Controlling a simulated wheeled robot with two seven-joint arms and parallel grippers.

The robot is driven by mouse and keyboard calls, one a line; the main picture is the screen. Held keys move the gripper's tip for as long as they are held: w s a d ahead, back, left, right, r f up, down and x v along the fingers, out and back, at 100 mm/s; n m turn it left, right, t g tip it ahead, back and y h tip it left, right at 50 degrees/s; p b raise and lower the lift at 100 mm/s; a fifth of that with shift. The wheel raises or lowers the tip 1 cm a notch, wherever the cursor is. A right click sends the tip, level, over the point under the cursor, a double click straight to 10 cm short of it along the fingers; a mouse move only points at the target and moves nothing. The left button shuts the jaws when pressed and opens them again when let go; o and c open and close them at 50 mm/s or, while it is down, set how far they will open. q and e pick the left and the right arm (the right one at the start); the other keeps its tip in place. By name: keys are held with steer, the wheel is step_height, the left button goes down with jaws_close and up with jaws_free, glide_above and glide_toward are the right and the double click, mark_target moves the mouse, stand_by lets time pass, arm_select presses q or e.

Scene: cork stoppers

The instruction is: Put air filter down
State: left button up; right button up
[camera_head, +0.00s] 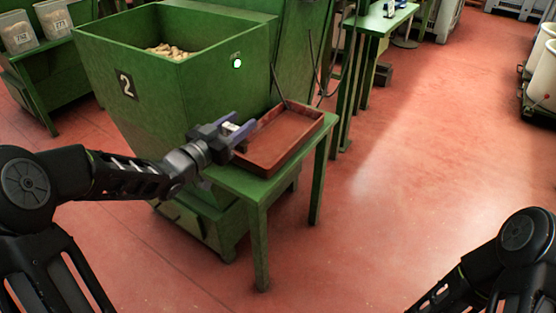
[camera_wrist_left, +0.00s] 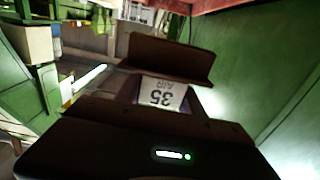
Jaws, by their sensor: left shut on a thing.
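My left gripper (camera_head: 236,128) is shut on the air filter (camera_head: 229,127), a small white thing mostly hidden between the fingers. In the left wrist view the air filter (camera_wrist_left: 164,95) shows a white label reading "35 AIR", upside down, between the two dark fingers (camera_wrist_left: 160,88). The gripper is at the left edge of the red-brown tray (camera_head: 298,138); I cannot tell how high above it. The tray looks empty and rests on a green stand (camera_head: 258,188). My right gripper is out of view; only part of that arm shows at lower right.
A green hopper (camera_head: 180,85) marked "2", with corks (camera_head: 168,51) inside, stands right behind the gripper. A second green table (camera_head: 382,20) is farther back. Clear bins (camera_head: 18,36) stand at upper left. The red floor (camera_head: 400,170) to the right is open.

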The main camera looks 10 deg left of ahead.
arm_select(q)
steer(key=shift+a+f, duration=0.25)
steer(key=shift+f, duration=0.1)
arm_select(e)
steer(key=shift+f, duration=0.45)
